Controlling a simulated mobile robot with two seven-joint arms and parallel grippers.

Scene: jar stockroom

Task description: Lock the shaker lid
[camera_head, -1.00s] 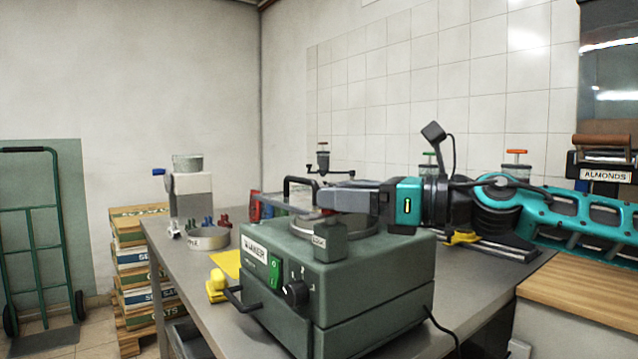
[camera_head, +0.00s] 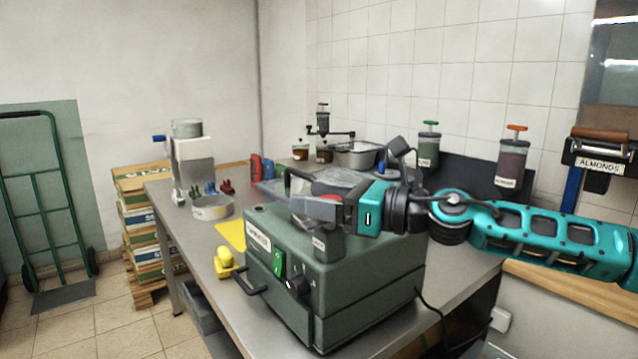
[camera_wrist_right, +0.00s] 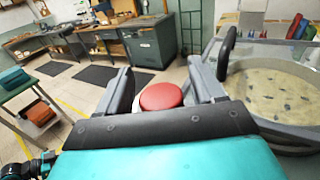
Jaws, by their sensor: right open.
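The shaker (camera_head: 340,275) is a grey-green box on the steel table, with a green switch and a black dial in front. Its clear lid (camera_head: 350,178), with a black handle (camera_head: 290,186), lies over the top. The lid also shows in the right wrist view (camera_wrist_right: 290,50), above a round sieve with beige contents. A post labelled LOCK (camera_head: 328,244) stands at the front corner, topped by a red knob (camera_wrist_right: 160,97). My right gripper (camera_head: 318,205) is open at the knob; in the wrist view its fingers (camera_wrist_right: 163,85) stand either side of it, contact unclear. My left gripper is out of view.
A yellow object (camera_head: 225,262) and a metal ring (camera_head: 212,208) lie on the table left of the shaker. A grinder-like machine (camera_head: 190,160) stands at the back left. Jar dispensers (camera_head: 512,160) hang on the tiled wall. A wooden counter (camera_head: 570,295) is at right.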

